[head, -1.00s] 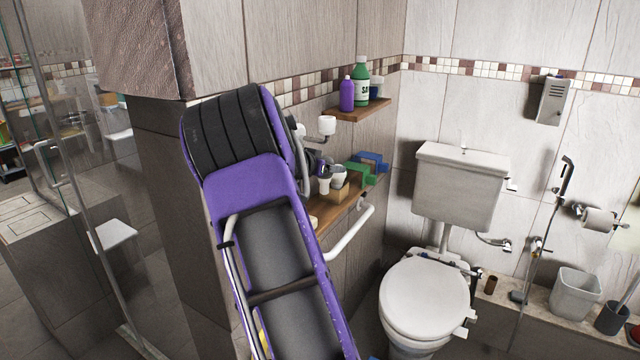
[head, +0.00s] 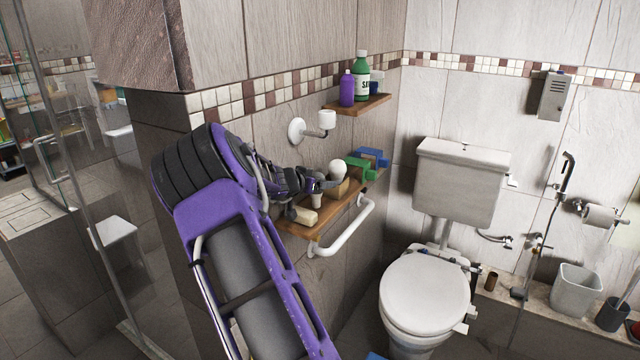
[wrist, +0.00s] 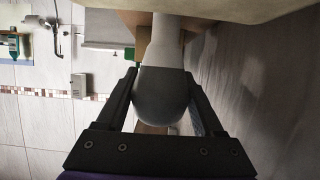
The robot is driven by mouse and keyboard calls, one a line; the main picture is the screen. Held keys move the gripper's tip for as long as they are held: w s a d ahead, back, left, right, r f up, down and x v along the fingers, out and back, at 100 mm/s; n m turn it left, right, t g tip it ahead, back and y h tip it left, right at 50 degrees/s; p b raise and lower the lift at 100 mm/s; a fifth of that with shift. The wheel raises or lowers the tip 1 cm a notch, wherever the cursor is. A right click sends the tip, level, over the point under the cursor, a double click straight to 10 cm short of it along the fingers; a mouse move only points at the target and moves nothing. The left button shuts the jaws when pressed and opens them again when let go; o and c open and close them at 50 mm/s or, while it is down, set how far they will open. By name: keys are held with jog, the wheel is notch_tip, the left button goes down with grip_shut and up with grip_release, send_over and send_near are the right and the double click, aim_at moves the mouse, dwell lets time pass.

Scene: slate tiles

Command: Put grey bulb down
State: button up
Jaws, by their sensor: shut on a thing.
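My gripper (head: 318,184) is shut on the grey bulb (wrist: 162,95), with one finger on each side of its round globe in the wrist view. The bulb's pale narrow base (head: 316,201) points down over the wooden shelf (head: 322,229). I cannot tell whether the base touches the shelf. In the head view, my gripper hides most of the globe.
A white round bulb (head: 337,169) stands by a small wooden box (head: 343,187) to the right. A cream object (head: 303,215) lies at the shelf's near left. Green (head: 359,167) and blue (head: 374,156) objects are farther along. A white rail (head: 350,236) runs below.

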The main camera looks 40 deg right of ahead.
jog(key=shift+f, duration=0.15)
jog(key=o, duration=1.1)
jog(key=shift+a+r, duration=0.25)
jog(key=v, duration=0.7)
jog(key=shift+p, duration=0.35)
